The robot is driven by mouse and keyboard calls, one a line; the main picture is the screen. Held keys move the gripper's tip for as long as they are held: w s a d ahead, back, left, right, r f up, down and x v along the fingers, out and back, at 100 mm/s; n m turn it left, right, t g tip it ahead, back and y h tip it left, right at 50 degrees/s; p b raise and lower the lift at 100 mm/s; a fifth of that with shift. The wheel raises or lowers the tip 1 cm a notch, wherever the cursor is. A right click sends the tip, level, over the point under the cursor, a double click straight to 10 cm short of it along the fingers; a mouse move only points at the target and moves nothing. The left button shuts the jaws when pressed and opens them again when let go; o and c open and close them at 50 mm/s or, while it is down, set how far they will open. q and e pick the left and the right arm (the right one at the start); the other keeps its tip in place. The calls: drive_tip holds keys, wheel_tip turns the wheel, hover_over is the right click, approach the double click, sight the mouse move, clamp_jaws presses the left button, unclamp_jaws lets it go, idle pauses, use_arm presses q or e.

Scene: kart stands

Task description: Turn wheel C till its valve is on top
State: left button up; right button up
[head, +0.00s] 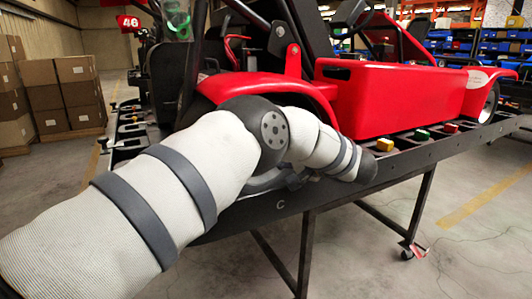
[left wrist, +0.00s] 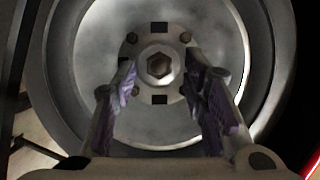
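Wheel C (left wrist: 92,45) fills the left wrist view, with a grey rim, a pale inner disc and a hub (left wrist: 159,66) with a hex nut at its centre and bolts around it. I cannot make out the valve in either view. My left gripper (left wrist: 162,78) is open, its two purple-padded fingers apart on either side of the hub's lower part. Nothing is visibly held between them; whether they touch the hub I cannot tell. In the head view my left arm covers most of the wheel area above the letter C on the stand. My right gripper is not in view.
A red kart (head: 390,100) sits on a dark stand (head: 325,195) with legs below. Small yellow (head: 385,145), green (head: 421,135) and red (head: 451,128) blocks lie along its edge. Cardboard boxes (head: 75,90) stand at the left. The floor at the lower right is clear.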

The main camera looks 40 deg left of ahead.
use_arm(q)
drive_tip(key=d+r, duration=0.1)
drive_tip(key=d, duration=1)
drive_tip(key=shift+s+r, duration=0.2)
drive_tip(key=shift+r, duration=0.2)
